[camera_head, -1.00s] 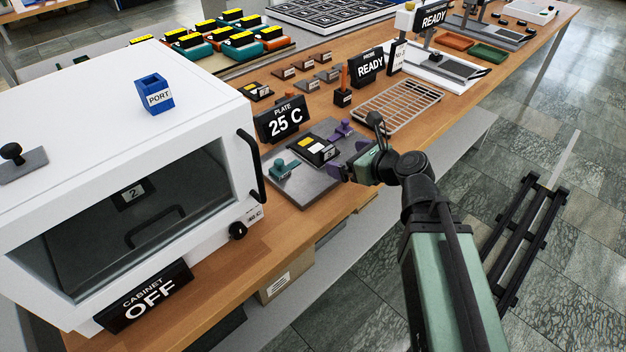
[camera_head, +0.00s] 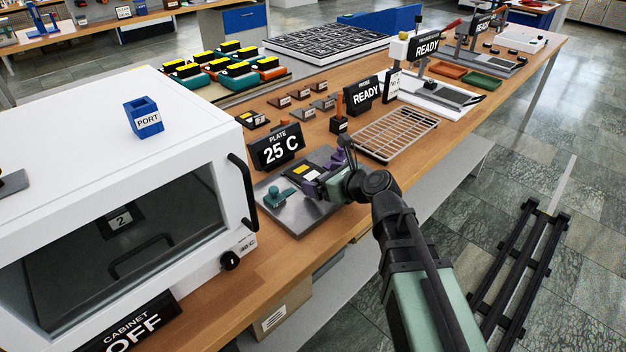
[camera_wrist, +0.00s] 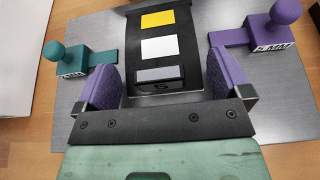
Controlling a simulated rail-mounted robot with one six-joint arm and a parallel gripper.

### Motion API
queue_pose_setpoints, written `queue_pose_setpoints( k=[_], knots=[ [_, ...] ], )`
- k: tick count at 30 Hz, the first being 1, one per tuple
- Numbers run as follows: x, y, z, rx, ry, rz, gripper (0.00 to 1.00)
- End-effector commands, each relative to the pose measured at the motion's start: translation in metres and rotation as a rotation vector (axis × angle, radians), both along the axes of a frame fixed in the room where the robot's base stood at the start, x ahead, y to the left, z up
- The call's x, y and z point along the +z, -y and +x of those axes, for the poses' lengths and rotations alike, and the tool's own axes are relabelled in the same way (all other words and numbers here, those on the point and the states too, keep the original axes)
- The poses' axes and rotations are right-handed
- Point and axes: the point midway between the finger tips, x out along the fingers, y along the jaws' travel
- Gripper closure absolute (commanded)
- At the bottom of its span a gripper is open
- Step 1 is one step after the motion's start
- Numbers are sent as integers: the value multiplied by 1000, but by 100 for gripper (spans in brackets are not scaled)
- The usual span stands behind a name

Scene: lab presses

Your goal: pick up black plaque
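The black plaque (camera_wrist: 181,35) lies on the grey metal plate (camera_wrist: 283,84), with yellow, white and grey patches along its top. In the head view the plaque (camera_head: 299,170) is partly covered by my gripper. My gripper (camera_wrist: 164,76) is open, its purple fingers on either side of the plaque's near end with a gap on each side. In the head view my gripper (camera_head: 316,184) is low over the plate. A teal knobbed piece (camera_wrist: 75,58) is left of the plaque and a purple knobbed piece (camera_wrist: 268,38) right of it.
A "PLATE 25 C" sign (camera_head: 277,147) stands behind the plate. The white cabinet (camera_head: 118,110) with a black handle is to the left. A wire rack (camera_head: 397,133) lies to the right. Small labelled blocks (camera_head: 301,114) sit farther back.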

Motion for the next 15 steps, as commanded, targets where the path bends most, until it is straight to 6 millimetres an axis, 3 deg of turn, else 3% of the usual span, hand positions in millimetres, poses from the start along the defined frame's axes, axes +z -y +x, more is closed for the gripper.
queue_pose_setpoints(
  k=[1, 7, 15],
  knots=[
    [0, 0, 0, 0, 0, 0, 12],
    [0, 0, 0, 0, 0, 0, 41],
    [2, 0, 0, 0, 0, 0, 41]
  ],
)
